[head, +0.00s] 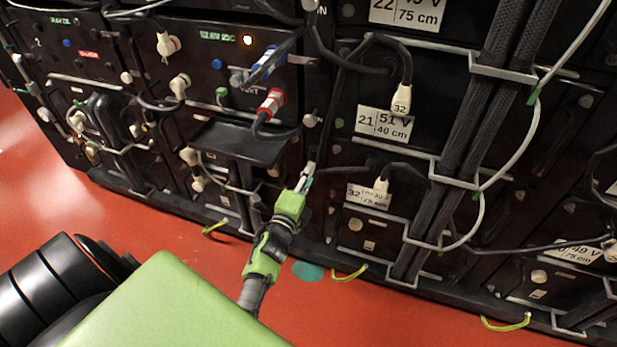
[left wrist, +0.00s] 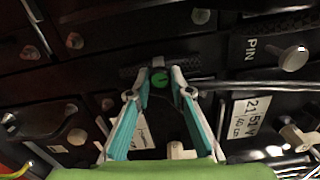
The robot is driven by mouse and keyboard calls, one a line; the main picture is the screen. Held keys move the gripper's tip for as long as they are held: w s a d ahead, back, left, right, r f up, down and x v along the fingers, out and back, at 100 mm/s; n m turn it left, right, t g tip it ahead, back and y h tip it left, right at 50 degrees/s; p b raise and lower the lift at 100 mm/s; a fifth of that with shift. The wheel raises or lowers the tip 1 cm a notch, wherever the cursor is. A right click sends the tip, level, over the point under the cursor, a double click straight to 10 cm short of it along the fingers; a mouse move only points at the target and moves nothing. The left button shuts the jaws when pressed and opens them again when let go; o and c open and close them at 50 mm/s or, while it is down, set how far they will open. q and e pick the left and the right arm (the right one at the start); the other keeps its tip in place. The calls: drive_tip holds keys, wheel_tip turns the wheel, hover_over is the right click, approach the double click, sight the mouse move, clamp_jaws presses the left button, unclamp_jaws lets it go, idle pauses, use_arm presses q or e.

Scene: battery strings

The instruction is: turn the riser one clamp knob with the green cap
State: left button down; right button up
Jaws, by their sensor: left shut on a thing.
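The green-capped clamp knob (left wrist: 159,79) shows in the left wrist view as a round green disc between the fingertips. My left gripper (left wrist: 160,82) is shut on it, with one teal-padded finger on each side. In the head view, my left gripper (head: 306,175) reaches up to the dark rack front beside a black vertical post. The knob is hidden there behind the fingers, and I cannot tell how far it is turned. My right gripper is in neither view.
A plate marked 21 (head: 384,124) is to the right. The red floor (head: 345,318) is open in front.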

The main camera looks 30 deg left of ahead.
use_arm(q)
drive_tip(key=shift+f+m, duration=0.1)
drive_tip(key=shift+m, duration=0.6)
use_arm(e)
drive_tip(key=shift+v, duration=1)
use_arm(q)
drive_tip(key=c, duration=1.8)
unclamp_jaws()
drive_tip(key=shift+v, duration=3.75)
